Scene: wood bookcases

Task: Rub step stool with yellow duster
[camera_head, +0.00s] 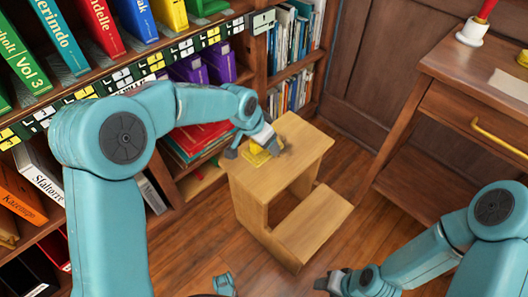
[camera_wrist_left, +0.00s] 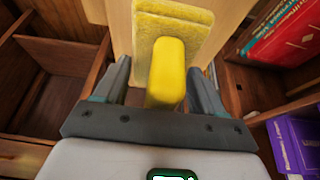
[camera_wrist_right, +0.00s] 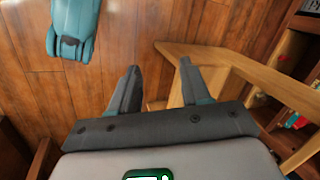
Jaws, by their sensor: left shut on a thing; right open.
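The wooden step stool (camera_head: 307,145) stands on the floor by the bookcase, with a top and one lower step (camera_head: 315,222). A dark smudge shows on the top near the duster. My left gripper (camera_head: 258,147) is shut on the yellow duster (camera_head: 259,156) at the stool's top. In the left wrist view the duster's handle (camera_wrist_left: 167,72) is between the fingers and its flat pad (camera_wrist_left: 172,30) is beyond. Contact between pad and wood is hard to tell. My right gripper (camera_wrist_right: 155,85) is open and empty; the stool's edge (camera_wrist_right: 235,70) shows beyond it.
Bookcases with colourful books (camera_head: 190,65) line the left and back. A desk (camera_head: 470,75) with a yellow-handled drawer (camera_head: 495,135) stands at the right, bearing a white holder (camera_head: 471,36).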

